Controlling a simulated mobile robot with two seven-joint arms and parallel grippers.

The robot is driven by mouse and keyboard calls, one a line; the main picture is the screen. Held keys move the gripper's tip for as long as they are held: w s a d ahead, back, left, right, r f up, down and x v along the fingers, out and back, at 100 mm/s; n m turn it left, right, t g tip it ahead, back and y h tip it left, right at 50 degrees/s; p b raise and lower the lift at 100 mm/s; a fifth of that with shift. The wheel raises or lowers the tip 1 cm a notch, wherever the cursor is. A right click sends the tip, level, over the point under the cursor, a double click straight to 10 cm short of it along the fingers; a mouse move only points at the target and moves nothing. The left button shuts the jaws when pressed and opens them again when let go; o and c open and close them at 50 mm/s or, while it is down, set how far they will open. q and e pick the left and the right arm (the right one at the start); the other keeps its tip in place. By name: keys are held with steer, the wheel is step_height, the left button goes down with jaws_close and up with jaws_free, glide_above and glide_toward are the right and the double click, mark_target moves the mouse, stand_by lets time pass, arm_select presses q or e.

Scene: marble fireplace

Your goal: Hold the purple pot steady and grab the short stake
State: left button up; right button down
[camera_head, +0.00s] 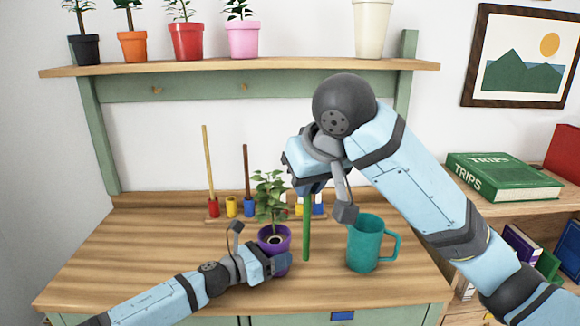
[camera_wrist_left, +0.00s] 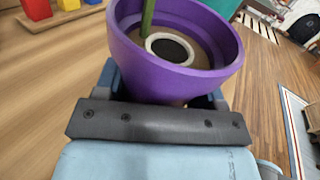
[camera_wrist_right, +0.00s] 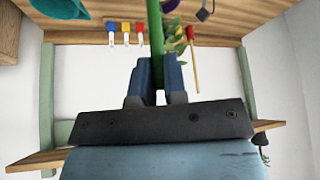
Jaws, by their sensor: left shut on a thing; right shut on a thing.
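The purple pot (camera_head: 268,234) stands on the wooden bench with a leafy plant (camera_head: 270,190) in it. My left gripper (camera_head: 279,264) is shut on the pot's wall; the pot (camera_wrist_left: 170,75) fills the top of the left wrist view, showing soil, a green stem and a white ring with a dark centre. My right gripper (camera_head: 310,187) is above the bench, shut on a green stake (camera_head: 306,232) that hangs upright just right of the pot. The green stake (camera_wrist_right: 156,35) also shows between the fingers in the right wrist view.
Behind the pot is a rack with coloured holders, a tall yellow stake (camera_head: 209,160) and a shorter brown stake (camera_head: 247,175). A teal mug (camera_head: 364,245) stands right of the green stake. The bench's left part is clear. A shelf (camera_head: 280,66) above holds several potted plants.

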mark_target(309, 210)
arm_select(q)
steer(key=shift+f, duration=0.15)
arm_select(e)
steer(key=shift+s+d, duration=0.35)
steer(key=shift+s, duration=0.45)
steer(key=shift+s+d, duration=0.3)
steer(key=shift+s, duration=0.5)
arm_select(q)
steer(key=o, duration=1.2)
steer(key=shift+c, duration=0.2)
